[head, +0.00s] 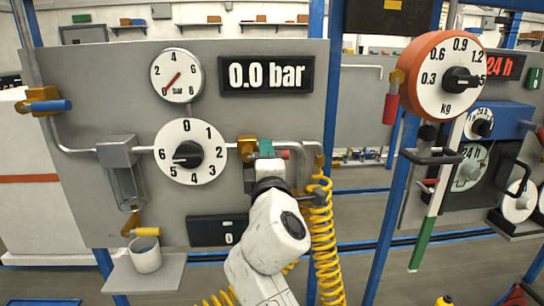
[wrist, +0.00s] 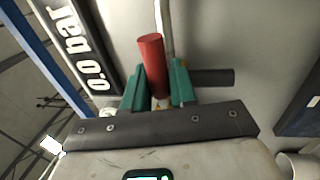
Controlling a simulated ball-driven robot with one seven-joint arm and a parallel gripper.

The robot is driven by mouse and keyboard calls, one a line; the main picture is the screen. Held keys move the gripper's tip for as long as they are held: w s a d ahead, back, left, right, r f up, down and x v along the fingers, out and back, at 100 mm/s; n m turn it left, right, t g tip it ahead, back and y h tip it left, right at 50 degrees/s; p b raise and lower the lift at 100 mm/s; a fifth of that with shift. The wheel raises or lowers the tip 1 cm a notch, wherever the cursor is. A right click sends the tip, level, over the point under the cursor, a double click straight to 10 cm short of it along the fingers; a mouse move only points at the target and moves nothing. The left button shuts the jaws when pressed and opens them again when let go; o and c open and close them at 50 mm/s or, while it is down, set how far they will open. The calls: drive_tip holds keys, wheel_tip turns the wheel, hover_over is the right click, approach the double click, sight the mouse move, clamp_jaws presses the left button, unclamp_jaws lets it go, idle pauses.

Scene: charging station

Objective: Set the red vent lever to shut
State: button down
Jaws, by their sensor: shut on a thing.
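The red vent lever (wrist: 151,60) stands between the two green fingers of my gripper (wrist: 157,88) in the wrist view. My gripper is shut on it, and its free end sticks out beyond the fingers. In the head view my gripper (head: 266,149) is at the brass valve (head: 246,147) on the grey panel, right of the numbered dial. Only a small red tip of the lever (head: 285,154) shows there, to the right of the fingers. The arm and fingers hide the rest of the lever, and I cannot read any open or shut marking.
The panel (head: 90,210) carries a pressure gauge (head: 177,76), a display reading 0.0 bar (head: 266,75), and a numbered dial (head: 190,152). A blue-handled valve (head: 50,105) is at upper left. A yellow coiled hose (head: 322,235) hangs close to the right of my arm.

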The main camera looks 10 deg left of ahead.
idle(0.4)
drive_tip(key=c, duration=1)
unclamp_jaws()
drive_tip(key=shift+c, duration=0.2)
drive_tip(key=b+v, duration=0.1)
drive_tip(key=v, duration=0.9)
drive_tip(key=shift+s, duration=0.4)
drive_tip(key=shift+f, duration=0.15)
